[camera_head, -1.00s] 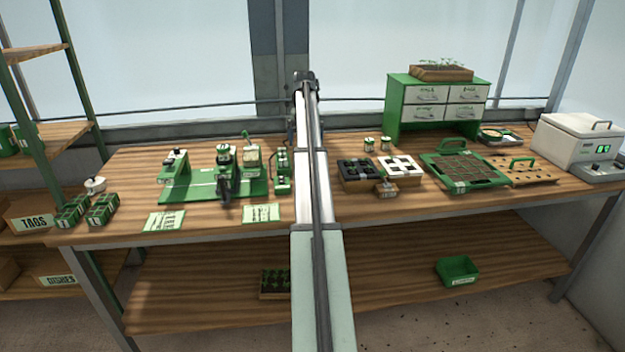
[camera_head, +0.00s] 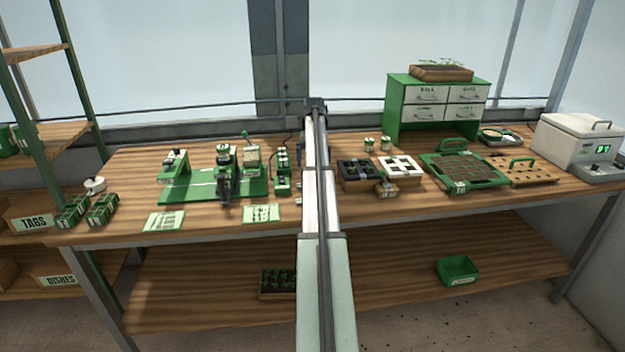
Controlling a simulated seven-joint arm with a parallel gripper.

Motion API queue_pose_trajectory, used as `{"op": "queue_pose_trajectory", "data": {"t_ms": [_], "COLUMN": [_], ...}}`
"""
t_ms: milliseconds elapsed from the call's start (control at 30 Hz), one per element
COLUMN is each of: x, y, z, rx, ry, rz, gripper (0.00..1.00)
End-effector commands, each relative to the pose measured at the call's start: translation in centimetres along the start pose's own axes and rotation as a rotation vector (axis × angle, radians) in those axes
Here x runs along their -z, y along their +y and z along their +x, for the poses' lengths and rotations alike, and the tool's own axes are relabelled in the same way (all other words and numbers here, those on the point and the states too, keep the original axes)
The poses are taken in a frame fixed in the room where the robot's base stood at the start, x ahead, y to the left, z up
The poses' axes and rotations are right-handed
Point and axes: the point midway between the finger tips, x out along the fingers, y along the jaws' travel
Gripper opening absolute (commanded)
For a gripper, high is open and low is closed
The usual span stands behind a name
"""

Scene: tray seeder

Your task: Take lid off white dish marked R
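A small white round pot with a knobbed lid (camera_head: 95,184) stands at the left end of the bench, behind the green boxes. No letter R is legible on it, so I cannot tell whether it is the marked dish. Two small pale jars with green labels, a left one (camera_head: 369,144) and a right one (camera_head: 386,143), stand left of the green cabinet; their markings are too small to read. My arm rises through the middle of the picture, with its far end near the back rail. My gripper cannot be made out.
Green boxes (camera_head: 72,212) and a green seeder station (camera_head: 180,190) occupy the bench's left half. Right of my arm are a black cell tray (camera_head: 345,183), a white one (camera_head: 418,172), a green-framed tray (camera_head: 485,182), a drawer cabinet (camera_head: 397,90) and a white lidded machine (camera_head: 572,148).

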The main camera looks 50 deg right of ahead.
Motion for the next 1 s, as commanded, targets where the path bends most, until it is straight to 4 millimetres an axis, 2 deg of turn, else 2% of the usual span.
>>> {"op": "queue_pose_trajectory", "data": {"t_ms": [400,700,1000], "x": [-0.5,-0.4,-0.4], "y": [-0.5,-0.5,-0.5], "z": [4.5,5.1,5.0], "rx": [0.0,0.0,0.0], "ry": [-0.001,0.0,0.0], "rz": [0.0,0.0,0.0], "gripper": [1.0,1.0,0.71]}}
